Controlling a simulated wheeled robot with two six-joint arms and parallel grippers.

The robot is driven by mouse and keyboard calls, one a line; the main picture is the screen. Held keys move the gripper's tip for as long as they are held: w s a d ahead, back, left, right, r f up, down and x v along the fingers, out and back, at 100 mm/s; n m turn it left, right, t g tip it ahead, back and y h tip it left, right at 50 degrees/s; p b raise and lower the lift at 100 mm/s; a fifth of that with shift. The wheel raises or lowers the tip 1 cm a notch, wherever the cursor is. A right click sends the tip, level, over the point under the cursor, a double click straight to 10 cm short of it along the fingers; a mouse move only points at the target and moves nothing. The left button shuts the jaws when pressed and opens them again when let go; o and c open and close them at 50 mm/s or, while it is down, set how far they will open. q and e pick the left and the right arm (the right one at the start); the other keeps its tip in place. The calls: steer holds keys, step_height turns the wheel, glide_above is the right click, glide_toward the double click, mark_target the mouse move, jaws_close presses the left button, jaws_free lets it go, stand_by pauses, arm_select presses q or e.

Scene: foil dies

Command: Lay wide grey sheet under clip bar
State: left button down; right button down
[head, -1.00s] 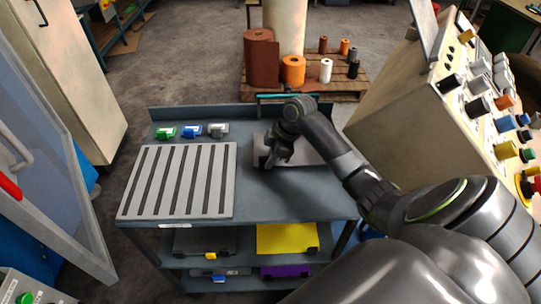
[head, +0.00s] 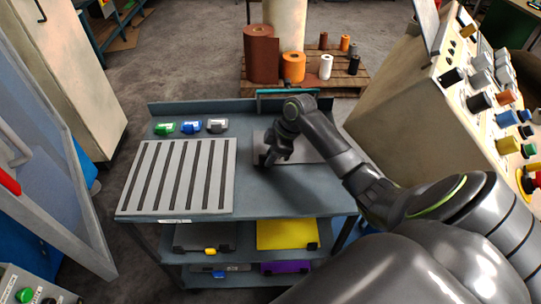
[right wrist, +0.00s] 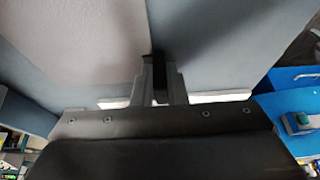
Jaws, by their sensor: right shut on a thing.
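The wide grey sheet (head: 304,150) lies flat on the right half of the cart's top, partly hidden by my right arm. It also shows in the right wrist view (right wrist: 75,40) as a pale surface at upper left. My right gripper (head: 268,160) is at the sheet's near-left corner. It is shut on a dark tab (right wrist: 160,84), apparently the sheet's own. The teal clip bar (head: 288,92) stands at the cart's back edge behind the sheet. I cannot tell whether the sheet's far edge is beneath it. My left gripper is not in view.
A slotted grey plate (head: 179,178) covers the cart's left half. Green, blue and grey small blocks (head: 191,127) stand behind it. Lower shelves hold a yellow sheet (head: 284,235) and others. A control console (head: 440,110) rises at the right.

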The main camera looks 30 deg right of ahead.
steer(key=shift+f, duration=0.15)
steer(key=c, duration=1.4)
jaws_free()
steer(key=shift+o, duration=0.2)
steer(key=b+v, duration=0.1)
steer(key=v, duration=1.6)
steer(key=shift+r, duration=0.2)
steer(key=shift+s+f, duration=0.1)
steer(key=shift+s, duration=0.05)
